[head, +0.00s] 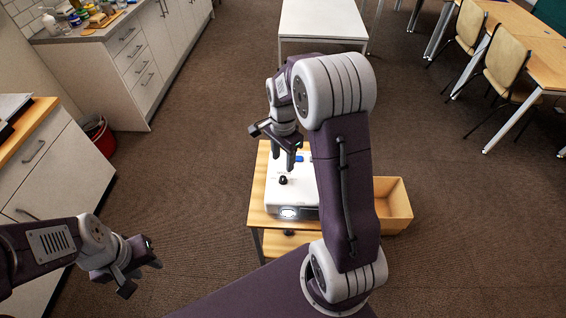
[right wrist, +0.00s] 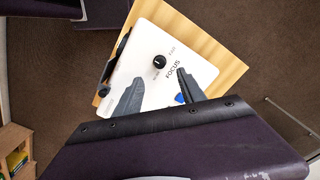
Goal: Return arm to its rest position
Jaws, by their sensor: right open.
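My right arm reaches forward over a small wooden table (head: 257,205), and its gripper (head: 275,146) is open and empty above a white projector (head: 303,196). In the right wrist view, the two dark fingers of this gripper (right wrist: 157,97) are spread apart over the projector's white top (right wrist: 148,78), near a black focus knob (right wrist: 159,62). A gap between fingertips and projector is hard to judge. My left gripper (head: 140,277) is at the lower left of the head view, with its fingers apart and nothing between them.
An open wooden bin (head: 398,203) stands right of the small table. A counter with drawers (head: 130,50) is at upper left, a red bucket (head: 103,138) near it. A white table (head: 322,20) stands at the back, chairs (head: 503,64) at the right. The carpet between is clear.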

